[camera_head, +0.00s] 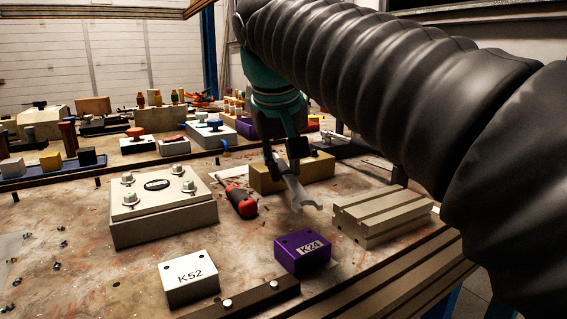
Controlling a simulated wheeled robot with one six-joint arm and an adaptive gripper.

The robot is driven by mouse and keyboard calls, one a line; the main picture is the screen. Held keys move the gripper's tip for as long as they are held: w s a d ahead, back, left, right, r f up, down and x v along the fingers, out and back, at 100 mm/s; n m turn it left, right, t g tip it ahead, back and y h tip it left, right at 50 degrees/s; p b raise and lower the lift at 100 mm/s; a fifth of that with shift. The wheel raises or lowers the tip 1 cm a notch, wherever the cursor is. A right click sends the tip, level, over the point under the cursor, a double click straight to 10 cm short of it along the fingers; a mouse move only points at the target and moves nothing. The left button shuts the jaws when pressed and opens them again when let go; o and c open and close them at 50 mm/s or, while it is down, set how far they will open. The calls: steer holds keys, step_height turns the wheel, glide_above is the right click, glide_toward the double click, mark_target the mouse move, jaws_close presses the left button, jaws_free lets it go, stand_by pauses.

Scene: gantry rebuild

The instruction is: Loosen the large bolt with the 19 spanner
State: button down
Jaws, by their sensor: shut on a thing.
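My gripper (285,164) points down in the head view and is shut on a grey metal spanner (294,190). The spanner slopes down to the right, its open jaw at the lower end, above the bench and apart from any bolt. Its size marking is not readable, and its upper end is hidden by the fingers. A beige block (165,222) to the left carries several bolts on its top, one of them a bolt (188,186) at its right. Two bolt heads (227,303) sit on the dark front rail. I cannot tell which bolt is the large one.
A purple block marked K24 (302,252) and a white block marked K52 (191,281) stand in front. A red-and-black handled tool (241,201) lies beside the beige block. A grooved block (381,216) stands at right. Small screws lie scattered at far left.

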steer(key=shift+f+b, duration=0.6)
steer(key=shift+f, duration=0.25)
stand_by(0.5)
stand_by(0.3)
steer(key=shift+w+d+n+y, duration=0.2)
steer(key=shift+d+n, duration=0.35)
steer(key=shift+w+d+n+y, duration=0.2)
steer(key=shift+d+n, duration=0.35)
steer(key=shift+w+d+n+y+p, duration=0.3)
steer(key=shift+w+d+n+p, duration=0.1)
steer(key=shift+d+n, duration=0.2)
steer(key=shift+w+d+n, duration=0.2)
steer(key=shift+d+n, duration=0.15)
steer(key=shift+n, duration=0.15)
steer(key=shift+w+d+n+g+y+p, duration=0.3)
steer(key=shift+w+d+n+y+p, duration=0.5)
steer(key=shift+n, duration=0.3)
